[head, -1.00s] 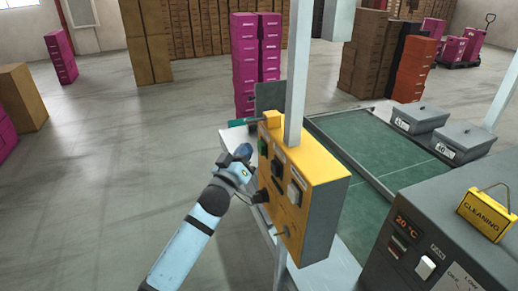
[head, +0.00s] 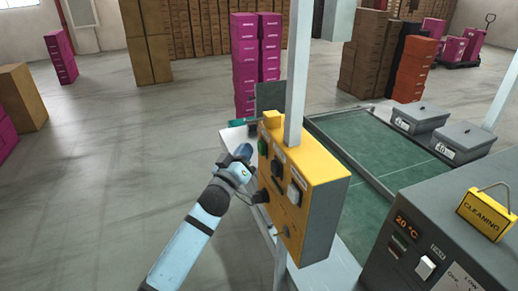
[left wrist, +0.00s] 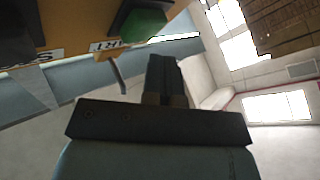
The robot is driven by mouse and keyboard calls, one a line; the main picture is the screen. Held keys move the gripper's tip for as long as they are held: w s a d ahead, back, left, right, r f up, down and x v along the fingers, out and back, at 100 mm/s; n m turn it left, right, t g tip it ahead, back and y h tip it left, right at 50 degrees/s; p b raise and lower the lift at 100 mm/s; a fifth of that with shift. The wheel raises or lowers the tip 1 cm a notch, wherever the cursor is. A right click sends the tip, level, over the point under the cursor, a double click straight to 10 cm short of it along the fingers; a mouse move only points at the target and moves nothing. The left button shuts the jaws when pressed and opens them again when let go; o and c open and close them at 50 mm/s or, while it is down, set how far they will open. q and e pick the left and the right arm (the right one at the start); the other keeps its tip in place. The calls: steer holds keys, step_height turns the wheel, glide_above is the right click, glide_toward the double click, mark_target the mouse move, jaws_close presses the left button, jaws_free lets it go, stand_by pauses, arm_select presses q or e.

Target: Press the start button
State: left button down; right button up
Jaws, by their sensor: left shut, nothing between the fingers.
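A yellow control box (head: 318,180) hangs on a pale post. The green start button (head: 263,146) is at the upper left of its front face. In the left wrist view the green button (left wrist: 145,25) sits in a dark collar, beside a partly visible label ending in "RT". My left gripper (head: 246,153) is just left of the box's front, near the green button. Its dark fingers (left wrist: 165,75) are shut and empty in the left wrist view, beside and below the button there. I cannot tell whether they touch it. My right gripper is not in view.
The box also has a black control (head: 278,171) and a pale switch (head: 294,192). A green belt (head: 370,160) lies behind it. A grey machine (head: 430,240) with a CLEANING sign (head: 487,212) stands at right. Open floor lies left.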

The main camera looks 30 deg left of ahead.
arm_select(q)
steer(key=shift+w+d, duration=0.1)
stand_by(0.5)
steer(key=shift+w+d, duration=0.2)
steer(key=shift+w, duration=0.05)
